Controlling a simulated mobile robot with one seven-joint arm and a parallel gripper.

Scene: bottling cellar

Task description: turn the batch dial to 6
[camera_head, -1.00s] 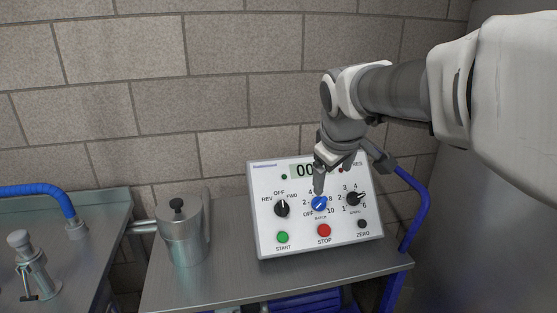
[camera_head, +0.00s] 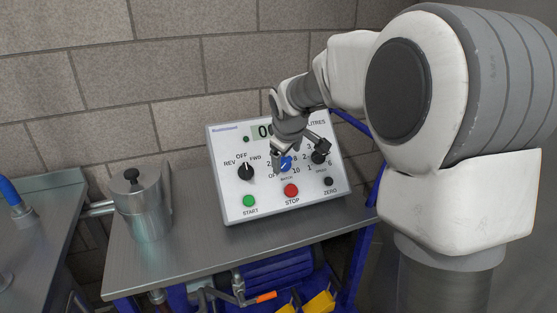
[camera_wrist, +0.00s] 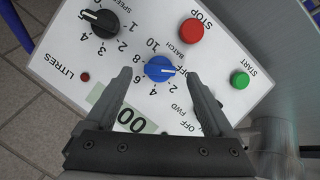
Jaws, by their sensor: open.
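The blue batch dial (camera_head: 285,164) sits in the middle of the white control panel (camera_head: 234,205); the wrist view also shows the dial (camera_wrist: 159,69). Its white mark points right in the wrist view, close to the OFF label. My gripper (camera_wrist: 158,76) is open, its two fingers on opposite sides of the dial with visible gaps. In the head view my gripper (camera_head: 281,152) is at the dial and partly hides it and its numbers. Whether the fingertips reach down to dial depth is unclear.
A black FWD/REV knob (camera_head: 246,172) and a black speed knob (camera_head: 320,156) flank the dial. Below are the green START button (camera_head: 249,201), red STOP button (camera_head: 291,190) and black ZERO button (camera_head: 328,181). A metal jug (camera_head: 140,205) stands left of the panel on the steel table (camera_head: 190,258).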

